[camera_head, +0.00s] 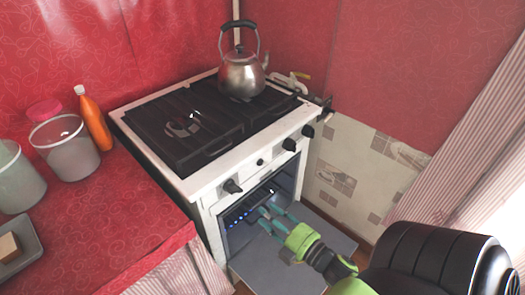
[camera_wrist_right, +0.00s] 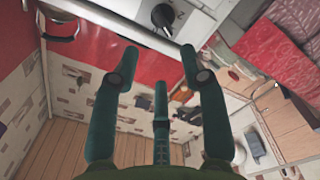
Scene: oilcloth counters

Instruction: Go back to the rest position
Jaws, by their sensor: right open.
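My right gripper (camera_head: 268,215) is open and empty, its teal fingers spread in front of the oven opening (camera_head: 243,212) and above the lowered oven door (camera_head: 262,270). In the right wrist view its fingers (camera_wrist_right: 158,66) stand apart with nothing between them. I cannot tell whether the fingers touch the oven. My left gripper is not in view.
A metal kettle (camera_head: 242,76) stands at the stove's back. A red counter (camera_head: 95,225) on the left holds jars, an orange bottle (camera_head: 95,122) and a grey tray (camera_head: 25,258). A stove knob (camera_wrist_right: 163,15) is near the fingers in the wrist view. A striped curtain (camera_head: 465,150) hangs right.

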